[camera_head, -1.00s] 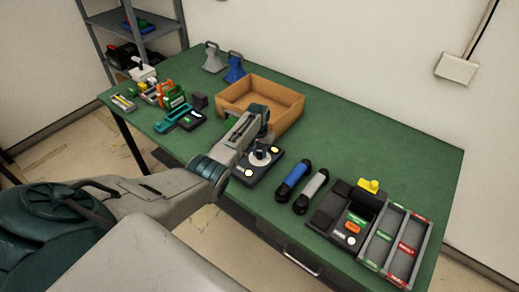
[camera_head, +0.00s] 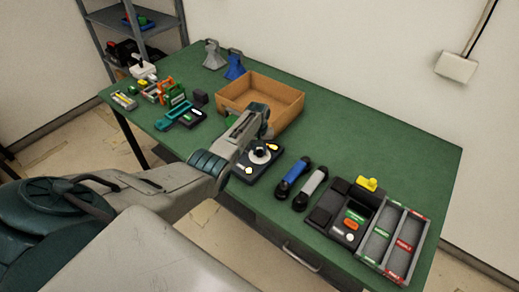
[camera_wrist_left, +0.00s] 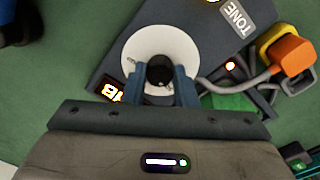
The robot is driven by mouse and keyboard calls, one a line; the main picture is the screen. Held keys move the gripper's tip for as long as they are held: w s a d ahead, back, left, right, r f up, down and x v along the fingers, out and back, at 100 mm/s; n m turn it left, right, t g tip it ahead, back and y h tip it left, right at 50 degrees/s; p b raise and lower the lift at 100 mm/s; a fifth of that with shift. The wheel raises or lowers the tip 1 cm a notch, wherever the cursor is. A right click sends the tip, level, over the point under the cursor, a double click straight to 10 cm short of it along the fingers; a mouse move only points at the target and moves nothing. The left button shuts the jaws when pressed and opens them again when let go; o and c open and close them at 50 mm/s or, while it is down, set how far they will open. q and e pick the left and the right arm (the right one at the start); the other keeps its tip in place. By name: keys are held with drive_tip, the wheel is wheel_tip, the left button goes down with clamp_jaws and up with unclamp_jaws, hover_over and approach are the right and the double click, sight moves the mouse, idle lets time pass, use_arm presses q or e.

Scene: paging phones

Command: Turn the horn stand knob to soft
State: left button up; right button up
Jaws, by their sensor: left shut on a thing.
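A dark box labelled TONE (camera_wrist_left: 205,40) carries a white round dial (camera_wrist_left: 160,50) with a black knob (camera_wrist_left: 160,70) at its middle. In the head view this box (camera_head: 248,171) stands near the table's front edge, its pale dial (camera_head: 264,157) on top. My left gripper (camera_wrist_left: 160,88) reaches down over the dial, its two blue-grey fingers either side of the knob and shut on it. In the head view the left gripper (camera_head: 262,138) partly covers the box. Lit orange digits (camera_wrist_left: 110,90) show beside the dial, partly hidden by a finger. My right gripper is not in view.
A cardboard box (camera_head: 285,95) stands just behind. Blue (camera_head: 293,175) and grey (camera_head: 310,188) handsets lie to the right, then a tray with compartments (camera_head: 405,240). Several small devices sit at the left. Orange and yellow parts (camera_wrist_left: 290,55) lie close to the dark box.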

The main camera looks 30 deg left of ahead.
sight(259, 151)
use_arm(q)
drive_tip(key=o, duration=1)
drive_tip(key=shift+r, duration=0.15)
wheel_tip(259, 151, up, 11)
drive_tip(key=b, duration=0.2)
drive_tip(key=shift+a+f, duration=0.15)
drive_tip(key=shift+f, duration=0.05)
drive_tip(key=shift+s, duration=0.1)
